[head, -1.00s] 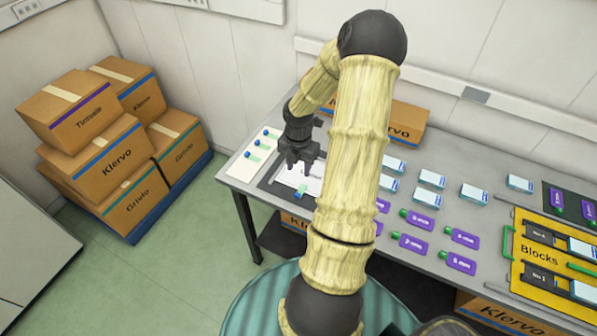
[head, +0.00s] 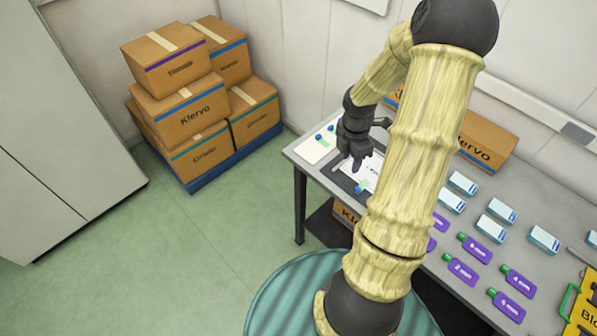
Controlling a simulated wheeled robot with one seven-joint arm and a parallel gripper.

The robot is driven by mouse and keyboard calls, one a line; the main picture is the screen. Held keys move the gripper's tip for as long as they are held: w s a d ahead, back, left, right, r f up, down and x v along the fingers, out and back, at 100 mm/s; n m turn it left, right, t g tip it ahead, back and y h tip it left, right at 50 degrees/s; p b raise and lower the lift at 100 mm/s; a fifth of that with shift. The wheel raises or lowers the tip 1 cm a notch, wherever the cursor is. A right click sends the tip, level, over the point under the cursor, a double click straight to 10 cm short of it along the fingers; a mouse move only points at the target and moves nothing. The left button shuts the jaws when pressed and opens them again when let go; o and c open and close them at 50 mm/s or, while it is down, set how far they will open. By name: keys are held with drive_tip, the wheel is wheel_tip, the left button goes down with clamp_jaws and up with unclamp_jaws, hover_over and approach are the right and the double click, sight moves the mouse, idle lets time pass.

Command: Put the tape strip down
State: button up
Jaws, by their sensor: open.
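A pale green tape strip with a blue end (head: 360,187) lies at the front edge of the white printed sheet on the dark mat. My gripper (head: 352,165) is above the left part of that mat, just up and left of this strip, with its fingers apart. I see nothing between the fingers, though the view is small. More green strips with blue ends (head: 324,142) lie on a white card (head: 310,151) at the table's left end. My gripper and arm hide part of the card and of the printed sheet (head: 372,166).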

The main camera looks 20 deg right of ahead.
drive_tip(key=s+a+r+m+t, duration=0.1)
drive_tip(key=s+a+r+m, duration=0.2)
drive_tip(key=a+r+m, duration=0.3)
drive_tip(key=s+a+r+m+t, duration=0.1)
drive_tip(key=s+a+r+m, duration=0.3)
drive_tip(key=a+m, duration=0.8)
drive_tip(key=shift+s+a+r+t, duration=0.2)
drive_tip(key=shift+a+r+t, duration=0.2)
drive_tip(key=shift+a+r, duration=0.55)
drive_tip(key=c, duration=0.9)
drive_tip(key=shift+d+m, duration=0.2)
drive_tip(key=shift+m, duration=0.1)
